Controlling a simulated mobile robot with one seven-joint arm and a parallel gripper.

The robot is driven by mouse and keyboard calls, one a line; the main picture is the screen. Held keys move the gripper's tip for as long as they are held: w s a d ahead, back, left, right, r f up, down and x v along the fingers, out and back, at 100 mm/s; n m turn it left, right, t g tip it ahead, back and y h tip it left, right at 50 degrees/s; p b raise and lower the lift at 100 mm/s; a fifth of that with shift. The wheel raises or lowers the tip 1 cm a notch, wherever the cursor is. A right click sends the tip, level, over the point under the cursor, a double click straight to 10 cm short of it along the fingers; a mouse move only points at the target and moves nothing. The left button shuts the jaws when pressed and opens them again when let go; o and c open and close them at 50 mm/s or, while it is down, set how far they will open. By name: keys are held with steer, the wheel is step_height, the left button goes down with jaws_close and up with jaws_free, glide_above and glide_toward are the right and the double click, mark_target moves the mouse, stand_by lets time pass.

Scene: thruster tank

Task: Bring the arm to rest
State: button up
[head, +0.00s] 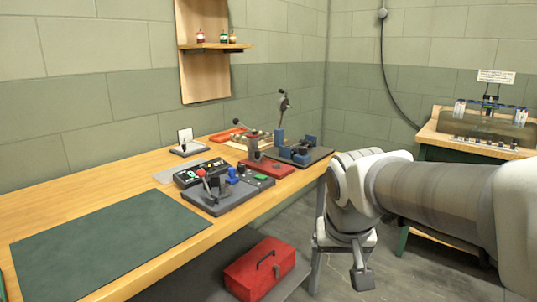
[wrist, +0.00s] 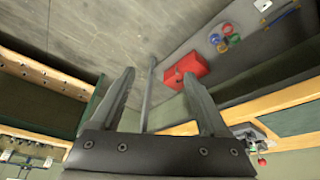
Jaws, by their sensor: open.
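My arm (head: 430,190) reaches in from the right in the head view and bends down at the wrist, in front of the gap between the workbench (head: 60,200) and the tank stand.
A red toolbox (head: 262,268) sits on the bench's lower shelf, also seen in the wrist view (wrist: 185,70). A green mat (head: 110,245), a control box (head: 230,190) and clamp fixtures (head: 295,152) occupy the bench. A water tank (head: 485,128) stands right. Grey floor (wrist: 110,30) is open.

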steer(key=s+d+n+t, duration=0.1)
steer(key=s+d, duration=0.1)
steer(key=s, duration=1)
step_height(320, 180, up, 24)
steer(key=p, duration=2.4)
steer(key=shift+y, duration=0.4)
